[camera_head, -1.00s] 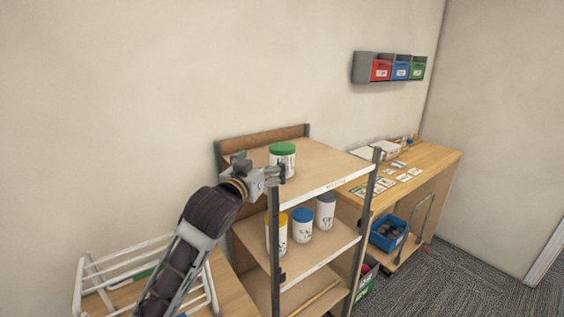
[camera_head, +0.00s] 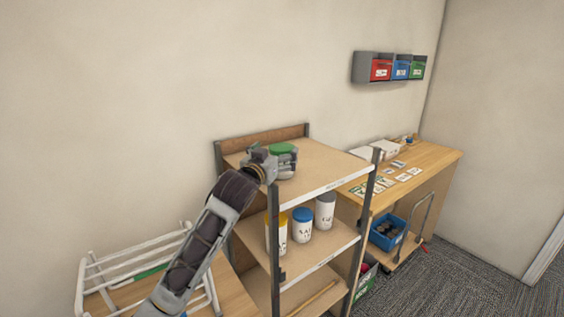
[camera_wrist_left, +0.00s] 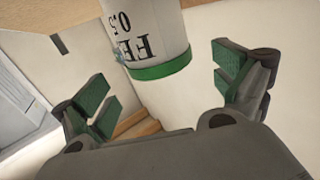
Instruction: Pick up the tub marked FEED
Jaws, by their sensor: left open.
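The tub marked FEED (camera_head: 283,149) stands upright on the top shelf, white with a green lid. In the left wrist view the tub (camera_wrist_left: 145,38) shows upside down, with the letters "FE", "0.5" and a green band. My left gripper (camera_head: 284,162) is open at the tub, reaching in from the left. In the left wrist view the tub shows between the open fingers of the gripper (camera_wrist_left: 163,90), with gaps on both sides. Part of the tub's body is hidden behind the gripper in the head view. My right gripper is not in view.
The shelf unit (camera_head: 330,172) has a raised back board and corner posts. A yellow-lidded tub (camera_head: 281,236), a blue-lidded tub (camera_head: 302,228) and a grey-lidded tub (camera_head: 325,212) stand one shelf below. A wooden bench (camera_head: 430,165) with cards is at right. The top shelf's right side is clear.

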